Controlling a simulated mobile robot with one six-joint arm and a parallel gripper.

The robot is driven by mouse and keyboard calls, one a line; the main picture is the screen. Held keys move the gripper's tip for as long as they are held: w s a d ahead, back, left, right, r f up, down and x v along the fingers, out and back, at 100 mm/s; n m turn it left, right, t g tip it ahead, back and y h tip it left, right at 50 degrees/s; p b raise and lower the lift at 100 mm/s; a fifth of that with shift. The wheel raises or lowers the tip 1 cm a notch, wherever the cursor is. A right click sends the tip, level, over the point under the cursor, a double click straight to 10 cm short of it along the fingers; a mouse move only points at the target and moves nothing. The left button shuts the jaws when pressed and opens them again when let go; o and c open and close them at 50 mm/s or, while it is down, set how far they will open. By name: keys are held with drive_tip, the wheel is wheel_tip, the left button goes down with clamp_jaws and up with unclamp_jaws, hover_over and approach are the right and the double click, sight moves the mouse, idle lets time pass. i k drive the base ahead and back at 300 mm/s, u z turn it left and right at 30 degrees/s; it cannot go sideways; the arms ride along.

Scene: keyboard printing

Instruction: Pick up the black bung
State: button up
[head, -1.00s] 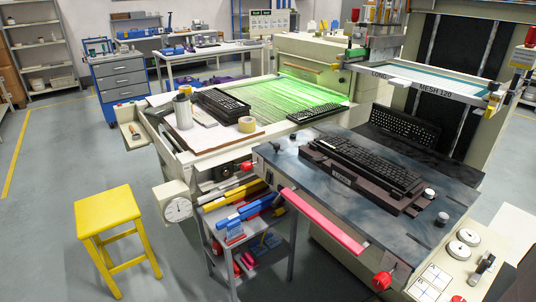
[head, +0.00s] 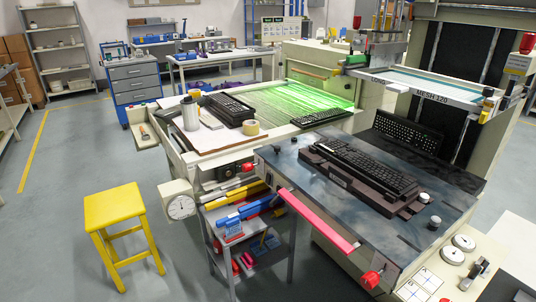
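I cannot make out for certain which thing is the black bung. Small dark round pieces with pale tops stand on the dark press table (head: 300,215), one at its right end (head: 423,197) and one nearer its front right corner (head: 434,222). Two more small dark pieces sit near its back left corner, one at the edge (head: 276,150) and one further back (head: 294,139). At this size I cannot tell if any of them is a bung. My gripper is not in view.
A black keyboard (head: 370,165) lies in a dark fixture on the press table; another keyboard (head: 405,133) is behind it. A pink bar (head: 315,218) runs along the front edge. A yellow stool (head: 115,205) stands left, with open floor around it. A screen frame (head: 425,92) overhangs the back.

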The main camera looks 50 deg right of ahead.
sight(277, 149)
drive_tip(key=z, duration=0.1)
drive_tip(key=i, duration=0.95)
drive_tip(key=u, duration=0.05)
